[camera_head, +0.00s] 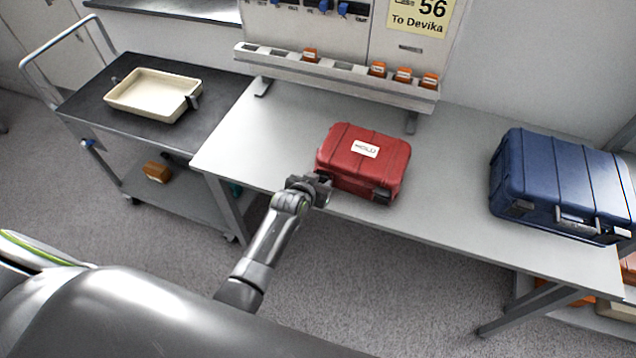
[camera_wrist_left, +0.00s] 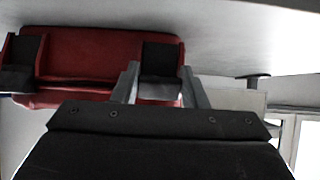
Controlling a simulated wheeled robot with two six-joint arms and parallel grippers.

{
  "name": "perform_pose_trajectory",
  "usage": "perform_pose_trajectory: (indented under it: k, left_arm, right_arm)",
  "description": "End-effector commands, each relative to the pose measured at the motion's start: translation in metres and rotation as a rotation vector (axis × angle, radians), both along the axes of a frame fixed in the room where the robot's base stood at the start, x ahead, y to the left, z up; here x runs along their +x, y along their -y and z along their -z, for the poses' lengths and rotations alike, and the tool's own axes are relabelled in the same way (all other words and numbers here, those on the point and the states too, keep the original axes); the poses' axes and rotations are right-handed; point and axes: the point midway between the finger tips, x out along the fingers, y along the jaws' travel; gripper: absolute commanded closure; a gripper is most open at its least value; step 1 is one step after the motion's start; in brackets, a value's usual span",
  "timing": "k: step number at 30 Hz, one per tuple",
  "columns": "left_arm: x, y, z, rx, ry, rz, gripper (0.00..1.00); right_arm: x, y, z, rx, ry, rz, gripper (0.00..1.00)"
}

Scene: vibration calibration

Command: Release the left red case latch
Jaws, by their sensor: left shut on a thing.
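The red case (camera_head: 362,160) with a white label lies closed on the light grey table, near its front edge. Its right dark latch (camera_head: 382,195) is clear of the gripper. My left gripper (camera_head: 323,187) is at the front left corner of the case. In the left wrist view the fingers of the left gripper (camera_wrist_left: 160,88) stand on both sides of the left latch (camera_wrist_left: 160,62) and are shut on it. The other latch (camera_wrist_left: 22,65) shows at the left in that view. In the head view the gripper mostly hides the left latch. My right gripper is not in view.
A blue case (camera_head: 560,180) stands at the right on the table (camera_head: 440,225). A rack (camera_head: 335,78) with several orange items is at the back. A dark cart (camera_head: 215,95) with a cream tray (camera_head: 153,94) stands at the left. The table between the cases is clear.

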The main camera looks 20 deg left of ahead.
Motion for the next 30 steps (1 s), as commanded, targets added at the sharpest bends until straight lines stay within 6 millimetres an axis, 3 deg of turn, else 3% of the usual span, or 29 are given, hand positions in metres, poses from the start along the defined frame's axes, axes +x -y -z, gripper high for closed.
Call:
perform_pose_trajectory:
  k: [14, 15, 19, 30]
  left_arm:
    - [0.0007, 0.0007, -0.0009, -0.003, 0.016, 0.000, 0.84]
    - [0.0007, 0.0007, -0.0009, -0.003, 0.015, 0.000, 0.56]
    - [0.0005, 0.0006, -0.0006, -0.003, 0.014, 0.000, 0.39]
    - [-0.0023, 0.0001, -0.0015, -0.003, 0.012, 0.000, 0.39]
  right_arm:
    - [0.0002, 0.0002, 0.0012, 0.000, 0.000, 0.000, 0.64]
    - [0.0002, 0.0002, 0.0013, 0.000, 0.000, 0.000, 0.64]
    - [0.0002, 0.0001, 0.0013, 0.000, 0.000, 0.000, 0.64]
    - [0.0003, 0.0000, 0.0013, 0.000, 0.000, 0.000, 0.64]
